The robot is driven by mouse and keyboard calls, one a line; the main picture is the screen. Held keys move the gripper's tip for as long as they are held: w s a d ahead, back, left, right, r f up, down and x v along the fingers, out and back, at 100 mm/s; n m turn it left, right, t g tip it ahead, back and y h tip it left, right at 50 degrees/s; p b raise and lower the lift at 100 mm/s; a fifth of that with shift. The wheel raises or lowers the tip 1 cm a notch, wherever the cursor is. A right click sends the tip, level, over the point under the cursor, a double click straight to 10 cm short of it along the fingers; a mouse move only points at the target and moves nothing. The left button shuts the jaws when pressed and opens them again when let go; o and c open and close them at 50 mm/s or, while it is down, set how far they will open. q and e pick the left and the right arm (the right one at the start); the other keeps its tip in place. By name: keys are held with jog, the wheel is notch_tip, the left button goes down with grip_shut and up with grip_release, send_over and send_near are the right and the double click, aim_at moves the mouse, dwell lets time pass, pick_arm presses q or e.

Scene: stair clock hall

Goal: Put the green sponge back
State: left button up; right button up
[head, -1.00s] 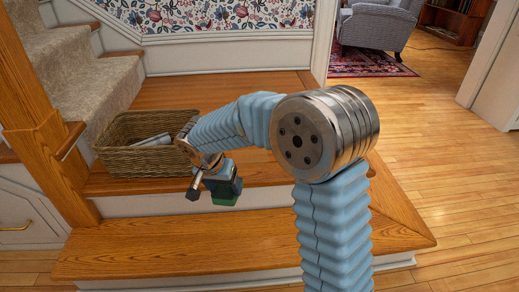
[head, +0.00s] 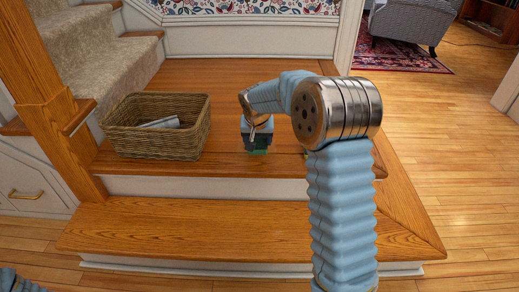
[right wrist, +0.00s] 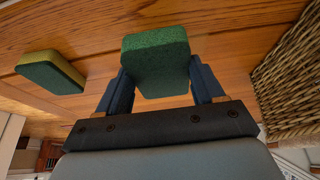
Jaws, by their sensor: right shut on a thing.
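My right gripper (head: 258,146) is shut on a green sponge (head: 258,152), low over the wooden landing to the right of the wicker basket. In the right wrist view the held sponge (right wrist: 157,62) sits between the two dark fingers (right wrist: 160,85). I cannot tell whether it touches the wood. A second sponge (right wrist: 50,72), green with a yellow side, lies on the wood to the left in that view. In the head view only a green sliver of it (head: 306,154) shows beside my arm. My left gripper is not visible.
The wicker basket (head: 157,145) stands on the landing (head: 230,85) with a grey-white item (head: 162,122) inside. Its side also shows in the wrist view (right wrist: 292,85). A wooden post (head: 45,95) and carpeted stairs (head: 95,50) are at the left. The lower step (head: 230,225) is clear.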

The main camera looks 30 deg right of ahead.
jog(key=shift+w+d+f, duration=0.2)
jog(key=shift+d+f, duration=0.15)
jog(key=shift+f, duration=0.15)
notch_tip(320, 180, down, 4)
jog(key=shift+w+d+r+b, duration=0.15)
jog(key=shift+r+b, duration=0.05)
jog(key=shift+b, duration=0.3)
jog(key=o, duration=1)
jog(key=p+v, duration=0.2)
jog(key=v, duration=1)
